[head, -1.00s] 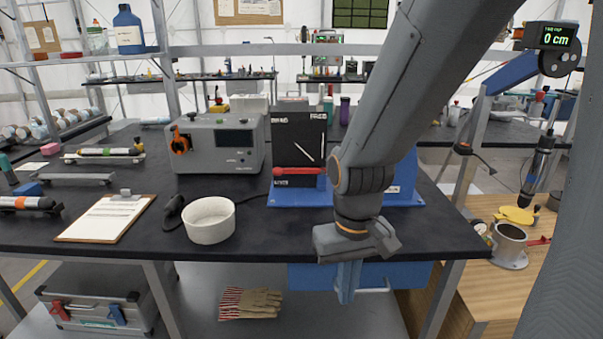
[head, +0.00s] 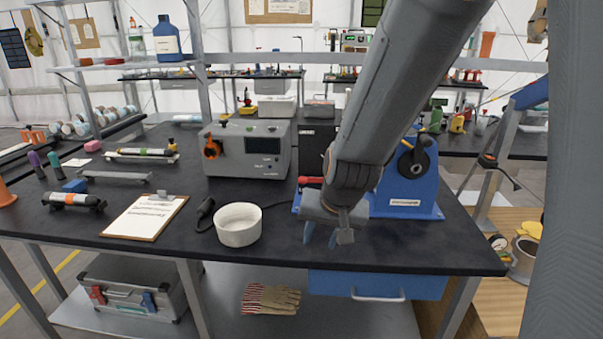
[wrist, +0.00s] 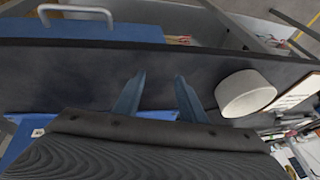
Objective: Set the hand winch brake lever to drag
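The hand winch, a blue housing with a black crank (head: 410,165), stands at the right of the dark bench, partly behind my arm. Its blue base (head: 420,211) shows a white label. A red lever (head: 311,181) shows left of my arm, before a black panel (head: 318,148); I cannot read its setting, and my arm hides part of this area. My gripper (head: 322,236) points down near the bench's front edge, in front of the winch and lever. In the wrist view, my gripper (wrist: 158,92) has two blue fingers apart with nothing between them.
A white bowl (head: 238,224) stands left of my gripper, with a clipboard (head: 146,217) farther left. A grey instrument box (head: 247,148) stands behind. A blue drawer (head: 375,284) hangs below the bench edge. Bare bench top lies right of the bowl.

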